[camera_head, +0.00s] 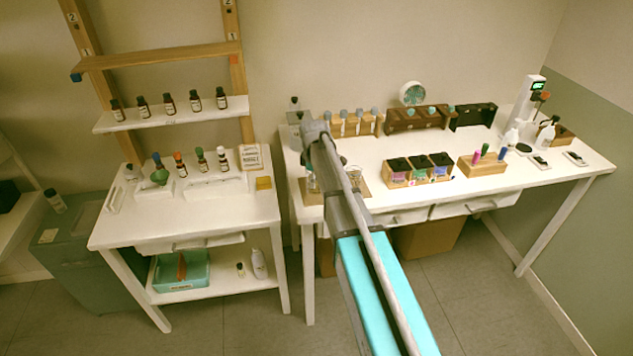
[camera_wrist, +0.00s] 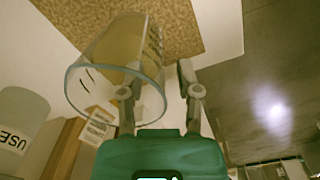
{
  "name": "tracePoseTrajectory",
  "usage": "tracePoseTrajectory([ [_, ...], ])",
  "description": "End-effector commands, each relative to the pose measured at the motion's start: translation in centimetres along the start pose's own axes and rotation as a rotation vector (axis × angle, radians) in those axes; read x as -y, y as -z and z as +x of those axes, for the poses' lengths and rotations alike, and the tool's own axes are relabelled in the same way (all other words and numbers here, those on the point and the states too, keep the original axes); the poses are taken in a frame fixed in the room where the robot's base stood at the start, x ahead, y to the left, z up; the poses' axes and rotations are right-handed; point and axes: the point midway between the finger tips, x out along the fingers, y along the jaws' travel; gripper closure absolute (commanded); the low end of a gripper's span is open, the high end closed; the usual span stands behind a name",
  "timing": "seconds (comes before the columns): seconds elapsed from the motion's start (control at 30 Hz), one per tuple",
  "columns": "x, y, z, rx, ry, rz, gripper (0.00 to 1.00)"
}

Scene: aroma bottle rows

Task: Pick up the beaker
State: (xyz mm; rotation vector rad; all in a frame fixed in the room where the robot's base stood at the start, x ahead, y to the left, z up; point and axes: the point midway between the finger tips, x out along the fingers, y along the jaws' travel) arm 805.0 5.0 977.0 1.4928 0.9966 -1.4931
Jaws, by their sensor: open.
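The beaker (camera_wrist: 98,62) is clear glass with dark marks. In the wrist view it stands on a brown speckled mat (camera_wrist: 190,22), its rim toward the camera. My gripper (camera_wrist: 160,66) is open at its right side. One finger overlaps the beaker's right part, and the other is outside to the right. The beaker's right wall shows between them; I cannot tell whether the left finger is inside it.
In the wrist view, a wooden block with labels (camera_wrist: 97,127) and a grey container marked "USE" (camera_wrist: 20,115) are at the left.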

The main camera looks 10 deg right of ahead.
Motion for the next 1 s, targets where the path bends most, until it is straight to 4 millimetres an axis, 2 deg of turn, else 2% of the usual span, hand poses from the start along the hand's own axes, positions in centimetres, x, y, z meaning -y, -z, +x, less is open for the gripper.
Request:
tracePoseTrajectory([
  [0.13,0.01,0.01,0.0,0.0,0.0,0.0,0.56],
  [0.17,0.01,0.02,0.0,0.0,0.0,0.0,0.6],
  [0.37,0.01,0.03,0.0,0.0,0.0,0.0,0.97],
  [0.4,0.01,0.03,0.0,0.0,0.0,0.0,1.0],
  [1.0,0.01,0.06,-0.09,0.0,0.0,-0.001,1.0],
])
